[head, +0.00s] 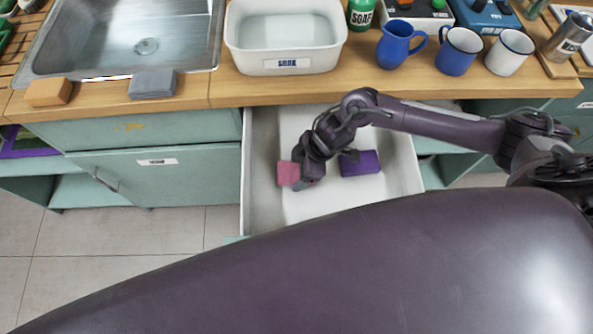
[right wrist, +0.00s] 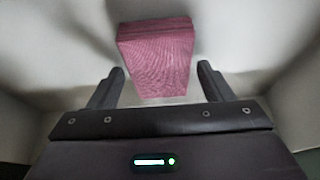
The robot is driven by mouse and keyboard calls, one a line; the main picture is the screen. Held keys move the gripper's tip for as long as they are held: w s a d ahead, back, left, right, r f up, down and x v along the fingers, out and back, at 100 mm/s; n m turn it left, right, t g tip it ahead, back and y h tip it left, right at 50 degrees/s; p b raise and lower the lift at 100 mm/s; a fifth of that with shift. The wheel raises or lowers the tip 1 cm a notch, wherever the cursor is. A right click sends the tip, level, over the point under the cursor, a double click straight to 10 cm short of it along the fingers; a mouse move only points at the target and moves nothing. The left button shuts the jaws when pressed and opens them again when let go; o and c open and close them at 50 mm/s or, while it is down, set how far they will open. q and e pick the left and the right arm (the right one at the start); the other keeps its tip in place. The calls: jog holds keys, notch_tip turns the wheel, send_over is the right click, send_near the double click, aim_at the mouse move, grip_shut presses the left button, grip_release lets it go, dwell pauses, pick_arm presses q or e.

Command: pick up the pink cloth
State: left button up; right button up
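The pink cloth (head: 288,173) is a small folded block in the open drawer (head: 405,180), near its left wall. My right gripper (head: 304,174) is down in the drawer just right of the cloth and hides part of it. In the right wrist view the pink cloth (right wrist: 158,58) lies ahead of my right gripper (right wrist: 161,72). The fingers are spread, one to each side of the cloth's near end, with gaps on both sides. My left gripper is not in view.
A purple block (head: 360,163) lies in the drawer right of my gripper. The counter edge (head: 210,104) runs above the drawer. On the counter stand a white basin (head: 287,65), a blue jug (head: 397,45) and two mugs (head: 458,52). Orange (head: 48,92) and grey (head: 152,83) blocks lie by the sink.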

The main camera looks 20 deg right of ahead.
jog(key=c, duration=0.8)
jog(key=shift+o, duration=0.2)
